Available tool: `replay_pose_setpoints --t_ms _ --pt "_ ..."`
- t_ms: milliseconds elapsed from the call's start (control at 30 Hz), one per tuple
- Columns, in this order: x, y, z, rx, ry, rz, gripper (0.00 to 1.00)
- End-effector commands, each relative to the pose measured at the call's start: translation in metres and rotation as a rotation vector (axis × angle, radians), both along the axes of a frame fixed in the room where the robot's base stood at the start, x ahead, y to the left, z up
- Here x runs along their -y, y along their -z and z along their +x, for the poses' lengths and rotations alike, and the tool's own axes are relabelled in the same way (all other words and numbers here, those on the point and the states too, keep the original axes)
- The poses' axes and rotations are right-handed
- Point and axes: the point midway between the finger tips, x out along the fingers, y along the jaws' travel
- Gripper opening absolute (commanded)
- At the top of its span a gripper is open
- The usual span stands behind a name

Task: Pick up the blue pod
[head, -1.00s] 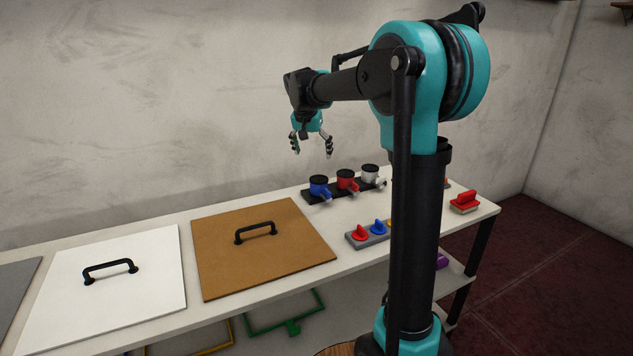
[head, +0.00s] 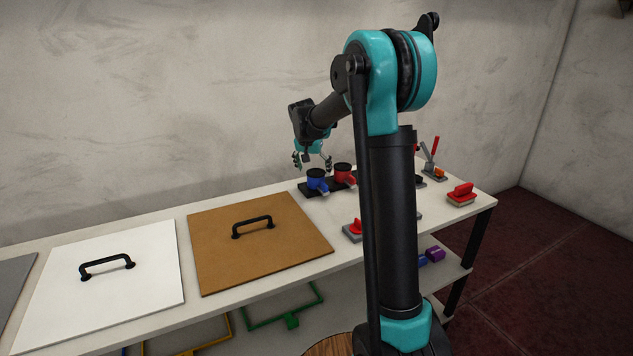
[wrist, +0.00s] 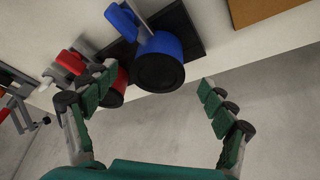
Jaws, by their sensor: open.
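My gripper (head: 313,163) is open and empty, just above and behind the blue pod in the head view. In the wrist view my gripper (wrist: 155,82) has its fingers spread wide, the left one overlapping the red pod (wrist: 112,85).
The red pod (head: 343,174) stands right beside the blue one on the strip. A brown board (head: 262,255) and a white board (head: 130,295), each with a black handle, lie to the left. A red-handled block (head: 461,196) and a clamp (head: 432,165) are at the right.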

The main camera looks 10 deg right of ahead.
Motion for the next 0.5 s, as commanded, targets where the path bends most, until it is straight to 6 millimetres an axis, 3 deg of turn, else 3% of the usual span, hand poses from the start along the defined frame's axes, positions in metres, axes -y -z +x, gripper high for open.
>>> replay_pose_setpoints --t_ms 300,500 --pt "0.009 0.039 0.013 0.0 -0.001 0.0 0.84" --pt "0.009 0.043 0.015 0.0 -0.001 0.0 0.84"
